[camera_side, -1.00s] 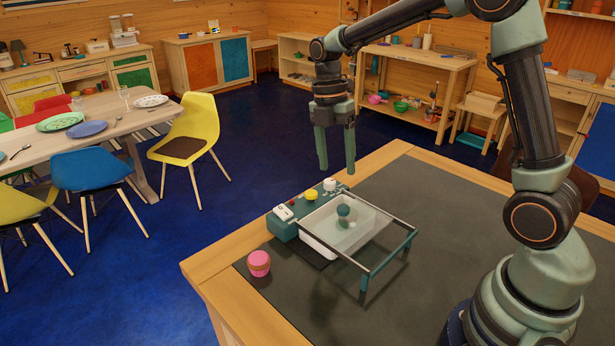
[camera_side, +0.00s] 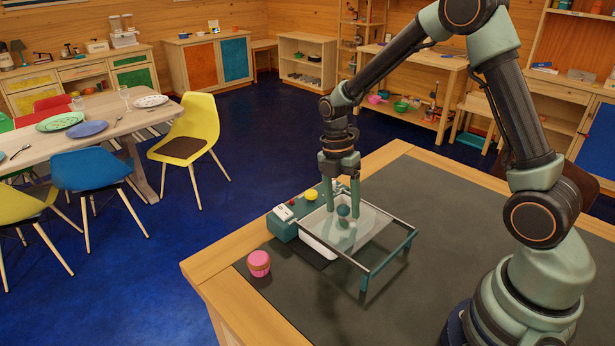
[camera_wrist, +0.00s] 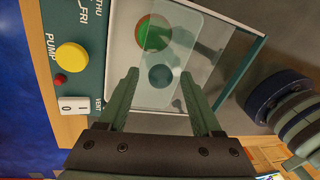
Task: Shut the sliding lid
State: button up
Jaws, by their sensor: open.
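The teal and white unit (camera_side: 285,228) sits on the dark work surface, with a white tub (camera_side: 318,243) and a framed pair of rails running to the front right. A see-through lid (camera_side: 368,226) with a round teal knob (camera_side: 343,210) lies over part of the tub. My gripper (camera_side: 341,207) points down over the lid, fingers open and low around the knob's position. In the wrist view my gripper (camera_wrist: 159,76) is open, with a dark teal round shape between its tips. Contact with the knob cannot be told.
The panel has a yellow button (camera_wrist: 71,57), a small red button (camera_wrist: 60,80) and a white switch (camera_wrist: 74,105). The table right of the rails is clear.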

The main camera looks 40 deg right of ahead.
grip_shut()
dwell(1.3)
